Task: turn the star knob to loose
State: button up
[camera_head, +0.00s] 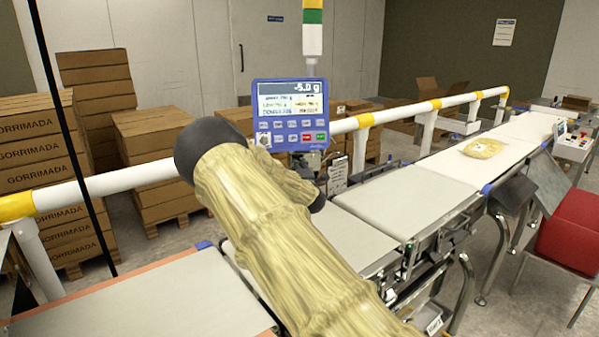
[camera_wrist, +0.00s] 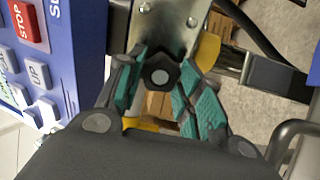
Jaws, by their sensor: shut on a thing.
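The star knob (camera_wrist: 160,77) is small and dark with a pale round centre. It sits at the lower edge of a metal bracket (camera_wrist: 165,25) in the wrist view. My gripper (camera_wrist: 163,70) has its teal-padded fingers on both sides of the knob and is shut on it. In the head view my arm, in a tan wood-patterned cover, hides the knob and most of my gripper. No mark for the loose position can be made out.
The blue indicator (camera_head: 290,115) reads -5.0 g and stands just behind my arm; its buttons (camera_wrist: 37,75) are close to the left finger. Belts (camera_head: 410,195) run right, with a bag (camera_head: 484,148) on one. A white-and-yellow rail (camera_head: 120,183) and carton stacks stand behind.

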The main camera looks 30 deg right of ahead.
jog(key=o, duration=1)
jog(key=shift+a, duration=0.25)
jog(key=shift+o, duration=0.2)
jog(key=shift+w+d+f, duration=0.1)
jog(key=shift+d, duration=0.1)
jog(key=v, duration=1.2)
